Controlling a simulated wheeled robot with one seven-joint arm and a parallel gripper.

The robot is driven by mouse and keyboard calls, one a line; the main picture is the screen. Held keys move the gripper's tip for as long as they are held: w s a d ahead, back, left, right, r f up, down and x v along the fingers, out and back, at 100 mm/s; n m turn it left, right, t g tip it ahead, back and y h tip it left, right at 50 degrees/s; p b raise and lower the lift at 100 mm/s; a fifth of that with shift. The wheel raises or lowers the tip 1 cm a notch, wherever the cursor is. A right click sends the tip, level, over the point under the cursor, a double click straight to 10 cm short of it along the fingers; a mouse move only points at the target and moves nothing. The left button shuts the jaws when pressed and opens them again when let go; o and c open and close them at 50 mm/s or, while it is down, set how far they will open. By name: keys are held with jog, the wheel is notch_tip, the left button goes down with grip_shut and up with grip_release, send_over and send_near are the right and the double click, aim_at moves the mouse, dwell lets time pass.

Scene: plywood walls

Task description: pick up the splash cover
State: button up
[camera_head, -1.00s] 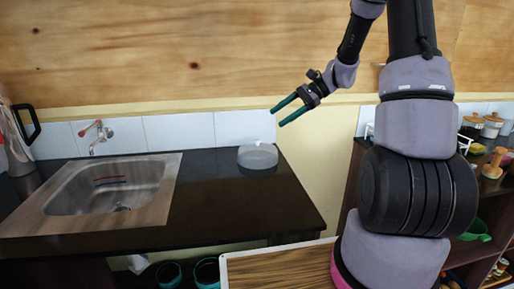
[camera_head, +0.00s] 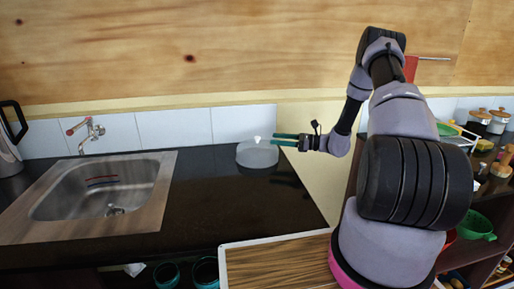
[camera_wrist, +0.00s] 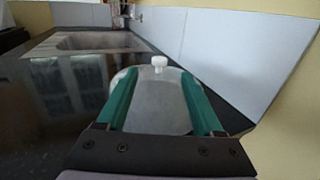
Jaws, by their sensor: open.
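The splash cover (camera_head: 257,155) is a translucent, whitish dome with a small white knob on top. It sits on the dark counter near its back right corner, close to the tiled wall. My gripper (camera_head: 272,139) is at its right side in the head view, level with its upper part. In the wrist view the splash cover (camera_wrist: 158,100) lies ahead, with its knob upright at the top. The two green fingers of my gripper (camera_wrist: 162,100) are open and appear on either side of the dome. I cannot tell whether they touch it.
A metal sink (camera_head: 100,190) with a tap (camera_head: 88,131) is set in the counter (camera_head: 235,210) at left. A kettle (camera_head: 8,140) stands at the far left. Shelves with jars and bowls are at right. The counter between sink and cover is clear.

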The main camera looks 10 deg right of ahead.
aim_at(263, 143)
jog(key=shift+x, duration=3.2)
grip_shut()
